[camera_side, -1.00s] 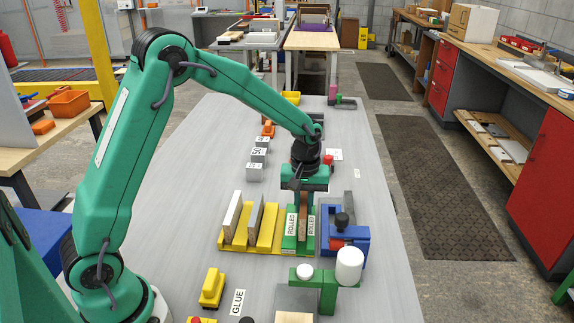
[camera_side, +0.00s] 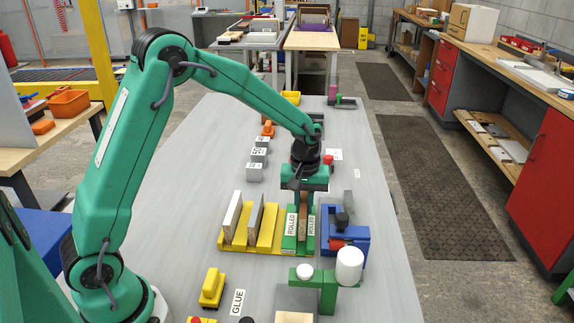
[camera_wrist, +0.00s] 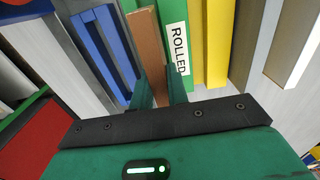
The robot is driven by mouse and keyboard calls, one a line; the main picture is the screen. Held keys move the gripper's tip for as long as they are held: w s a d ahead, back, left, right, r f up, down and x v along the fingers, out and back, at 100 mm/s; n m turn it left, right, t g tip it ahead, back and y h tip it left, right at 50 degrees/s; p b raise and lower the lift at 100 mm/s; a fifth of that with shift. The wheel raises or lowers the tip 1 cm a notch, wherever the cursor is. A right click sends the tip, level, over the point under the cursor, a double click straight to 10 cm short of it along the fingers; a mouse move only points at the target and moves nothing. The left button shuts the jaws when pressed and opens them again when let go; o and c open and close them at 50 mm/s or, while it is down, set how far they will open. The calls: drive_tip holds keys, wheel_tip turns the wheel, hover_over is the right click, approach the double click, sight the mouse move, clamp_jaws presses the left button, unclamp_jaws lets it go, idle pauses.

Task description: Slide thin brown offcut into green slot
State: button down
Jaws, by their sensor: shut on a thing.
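The thin brown offcut (camera_side: 303,221) stands on edge in the green slot (camera_side: 289,243), between two green walls with ROLLED labels. My gripper (camera_side: 304,196) is above the slot and shut on the offcut's upper part. In the wrist view, my gripper (camera_wrist: 160,92) has its two green fingers on either side of the brown offcut (camera_wrist: 147,40). The green slot wall with its ROLLED label (camera_wrist: 201,55) lies right beside it. How deep the offcut sits in the slot is hard to tell.
A yellow rack (camera_side: 265,240) holding two pale boards stands left of the slot. A blue fixture (camera_side: 355,243) with a black knob is close on the right. A green stand with a white bottle (camera_side: 349,266) is in front. Grey weights (camera_side: 257,157) stand behind left.

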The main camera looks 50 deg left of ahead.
sight(304, 200)
drive_tip(key=shift+f, duration=1.65)
idle(0.5)
drive_tip(key=c, duration=1.3)
unclamp_jaws()
drive_tip(key=shift+r, duration=0.1)
drive_tip(key=shift+r, duration=3.8)
